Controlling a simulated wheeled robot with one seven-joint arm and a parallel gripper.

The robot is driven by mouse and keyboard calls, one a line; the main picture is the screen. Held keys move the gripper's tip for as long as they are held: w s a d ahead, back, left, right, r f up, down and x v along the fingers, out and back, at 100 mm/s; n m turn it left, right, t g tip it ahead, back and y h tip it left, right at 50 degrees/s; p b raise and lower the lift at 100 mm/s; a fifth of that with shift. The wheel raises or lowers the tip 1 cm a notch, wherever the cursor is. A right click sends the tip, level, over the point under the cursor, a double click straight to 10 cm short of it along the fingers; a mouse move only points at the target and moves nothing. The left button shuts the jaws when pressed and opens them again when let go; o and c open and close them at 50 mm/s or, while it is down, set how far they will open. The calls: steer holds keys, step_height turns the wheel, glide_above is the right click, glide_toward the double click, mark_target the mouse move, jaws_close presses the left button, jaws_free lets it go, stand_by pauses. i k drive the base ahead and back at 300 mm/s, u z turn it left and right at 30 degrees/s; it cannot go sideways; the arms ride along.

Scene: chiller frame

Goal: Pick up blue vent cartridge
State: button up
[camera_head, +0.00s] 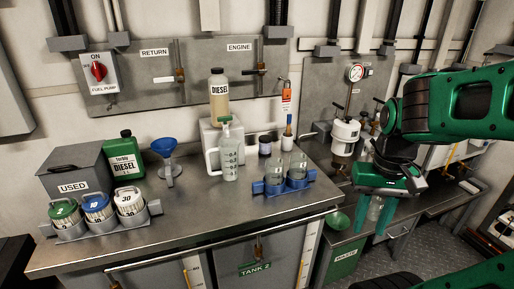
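A blue-topped cartridge (97,208) marked 10 stands upright in a grey metal rack (72,234) at the left front of the steel bench. It is between a green-topped cartridge (64,212) and a white-topped cartridge (129,202) marked 30. Its lower part is hidden by the rack. My gripper (369,232) is far to the right, past the bench's right end, with its fingers pointing down. The fingers are apart. A clear shape shows between them; I cannot tell that they touch it.
A grey USED box (75,172) stands behind the rack, with a green diesel can (122,156) and blue funnel (167,160) beside it. A measuring jug (228,155) and a blue holder with glass jars (284,186) stand farther right. The bench's front middle (205,215) is clear.

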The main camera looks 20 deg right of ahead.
mark_target(265, 140)
steer(key=i, duration=0.95)
steer(key=z, duration=0.1)
